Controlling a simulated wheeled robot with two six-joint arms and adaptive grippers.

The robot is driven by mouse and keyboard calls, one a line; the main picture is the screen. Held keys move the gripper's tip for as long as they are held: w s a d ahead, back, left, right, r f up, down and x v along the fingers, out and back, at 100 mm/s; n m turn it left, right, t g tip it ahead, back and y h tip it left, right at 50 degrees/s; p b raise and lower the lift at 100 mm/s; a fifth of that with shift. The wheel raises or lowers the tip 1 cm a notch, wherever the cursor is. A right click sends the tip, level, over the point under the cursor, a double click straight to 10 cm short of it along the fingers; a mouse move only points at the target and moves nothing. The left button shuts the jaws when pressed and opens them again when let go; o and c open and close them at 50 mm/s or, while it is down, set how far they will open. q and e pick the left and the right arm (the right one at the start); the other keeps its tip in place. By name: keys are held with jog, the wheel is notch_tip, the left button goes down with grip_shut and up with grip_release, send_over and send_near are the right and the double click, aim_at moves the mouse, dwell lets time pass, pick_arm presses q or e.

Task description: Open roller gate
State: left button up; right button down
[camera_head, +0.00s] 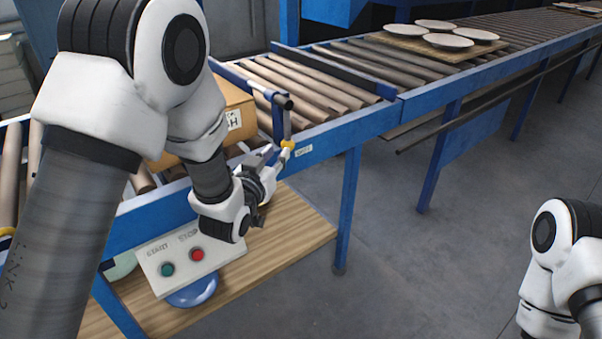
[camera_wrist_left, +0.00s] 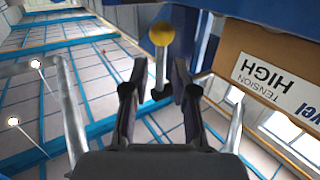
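The yellow-knobbed handle (camera_head: 287,146) sits at the near side rail of the roller conveyor, beside a short upright post with a dark-ended blue bar (camera_head: 268,92) on top. In the left wrist view the yellow ball (camera_wrist_left: 162,34) tops a thin metal stem. My left gripper (camera_head: 275,158) is at this handle. Its two dark fingers (camera_wrist_left: 158,88) stand apart, one on each side of the stem, with gaps visible. Which rollers belong to the gate I cannot tell. My right arm shows only in part at the lower right; its gripper is out of view.
A cardboard box (camera_head: 238,108) sits on the rollers behind my left arm. A control box (camera_head: 190,262) with green and red buttons is below the conveyor, near a wooden board (camera_head: 290,228). White plates (camera_head: 437,25) lie on a board further along. The floor at right is clear.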

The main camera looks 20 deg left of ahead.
aim_at(286, 132)
pick_arm(q)
jog(key=shift+t, duration=0.3)
jog(key=w, duration=0.2)
jog(key=w+r, duration=0.1)
jog(key=w, duration=0.2)
jog(key=w+r, duration=0.1)
jog(key=w, duration=0.2)
jog(key=shift+w+d, duration=0.15)
jog(key=shift+d, duration=0.05)
grip_shut()
